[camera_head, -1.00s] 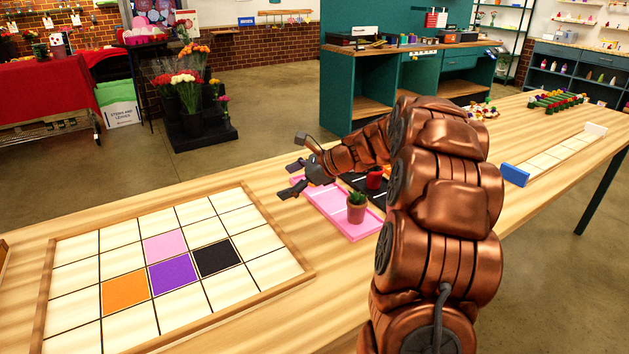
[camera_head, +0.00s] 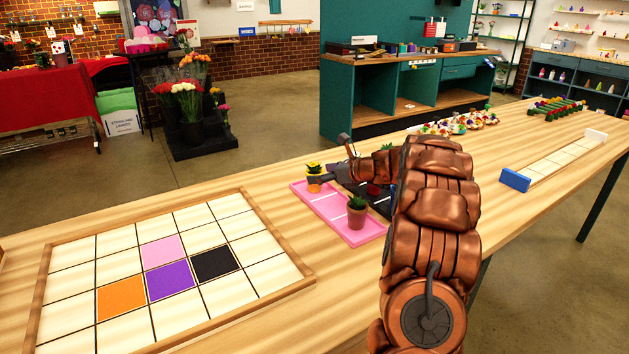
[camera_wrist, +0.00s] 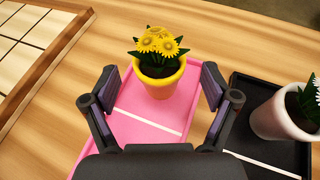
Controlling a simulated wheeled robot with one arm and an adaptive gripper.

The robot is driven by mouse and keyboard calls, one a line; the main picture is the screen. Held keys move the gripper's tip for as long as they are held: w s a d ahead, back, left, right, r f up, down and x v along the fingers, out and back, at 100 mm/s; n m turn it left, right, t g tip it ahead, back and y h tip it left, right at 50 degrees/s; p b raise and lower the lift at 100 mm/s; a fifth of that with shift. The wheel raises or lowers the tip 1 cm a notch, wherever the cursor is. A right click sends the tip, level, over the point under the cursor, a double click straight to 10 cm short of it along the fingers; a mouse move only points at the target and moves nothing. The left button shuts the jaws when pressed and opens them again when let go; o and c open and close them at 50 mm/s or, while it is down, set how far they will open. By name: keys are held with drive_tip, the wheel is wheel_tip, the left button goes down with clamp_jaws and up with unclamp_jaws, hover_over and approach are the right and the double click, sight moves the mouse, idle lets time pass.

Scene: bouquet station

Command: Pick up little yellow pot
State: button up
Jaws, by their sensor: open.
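The little yellow pot (camera_wrist: 160,82) holds yellow flowers and stands on the far end of the pink tray (camera_wrist: 138,131) in the wrist view. In the head view the yellow pot (camera_head: 314,184) is small at the tray's back left end. My gripper (camera_wrist: 157,88) is open, with one finger on each side of the pot in the wrist view. No contact shows between the fingers and the pot. In the head view my gripper (camera_head: 322,180) is close to the pot, and my arm hides part of the scene behind it.
A terracotta pot with a green plant (camera_head: 357,212) stands on the pink tray's near end. A black tray (camera_wrist: 268,133) beside it holds a white pot with white flowers (camera_wrist: 285,118). A framed tile board (camera_head: 140,295) lies to the left. Bare table lies between.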

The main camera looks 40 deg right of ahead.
sight(321, 173)
drive_tip(key=shift+x, duration=1.5)
drive_tip(key=shift+r, duration=0.1)
drive_tip(key=c, duration=1.5)
drive_tip(key=shift+c, duration=0.4)
drive_tip(key=shift+r, duration=0.1)
